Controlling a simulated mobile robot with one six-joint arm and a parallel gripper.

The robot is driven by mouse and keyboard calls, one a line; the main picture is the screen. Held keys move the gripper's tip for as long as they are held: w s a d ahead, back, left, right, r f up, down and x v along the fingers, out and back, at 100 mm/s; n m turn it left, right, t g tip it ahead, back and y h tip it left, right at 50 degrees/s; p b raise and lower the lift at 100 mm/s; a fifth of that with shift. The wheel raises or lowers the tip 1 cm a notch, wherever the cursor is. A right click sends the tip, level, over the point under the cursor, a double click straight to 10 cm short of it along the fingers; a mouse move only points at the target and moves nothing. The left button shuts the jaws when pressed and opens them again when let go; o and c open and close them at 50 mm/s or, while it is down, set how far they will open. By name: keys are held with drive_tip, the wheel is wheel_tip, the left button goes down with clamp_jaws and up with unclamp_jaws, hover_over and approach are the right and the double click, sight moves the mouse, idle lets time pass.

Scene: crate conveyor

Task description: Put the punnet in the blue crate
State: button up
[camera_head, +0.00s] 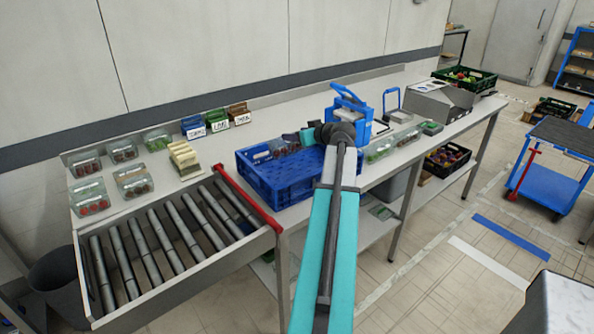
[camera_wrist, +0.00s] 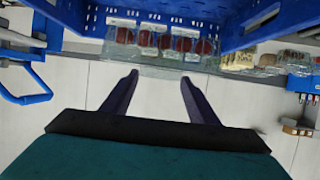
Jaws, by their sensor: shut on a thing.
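The blue crate (camera_head: 283,196) stands on the bench in the head view, left of my arm. Its blue lattice walls also show at the top of the wrist view (camera_wrist: 262,24). My gripper (camera_wrist: 160,80) has its two dark fingers pointing toward the crate side. A clear punnet (camera_wrist: 160,70) shows as a see-through edge at the fingertips, and the fingers are shut on it. Its full outline is hard to tell from the red-filled packs behind it. In the head view, my arm hides the fingertips and the held punnet.
Clear punnets with red contents (camera_head: 93,204) stand at the bench's left end beside the rollers (camera_head: 155,240). Labelled boxes (camera_head: 216,121) stand at the back. More packs (camera_head: 378,151) and a blue frame (camera_head: 349,112) lie around my arm. A grey box (camera_head: 440,100) is farther right.

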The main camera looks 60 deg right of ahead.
sight(296, 149)
drive_tip(key=shift+f+p, duration=0.8)
drive_tip(key=shift+f, duration=2.25)
drive_tip(key=shift+f+p, duration=0.55)
drive_tip(key=shift+f, duration=1.35)
drive_tip(key=shift+f, duration=0.15)
drive_tip(key=o, duration=1.4)
drive_tip(key=shift+r, duration=0.2)
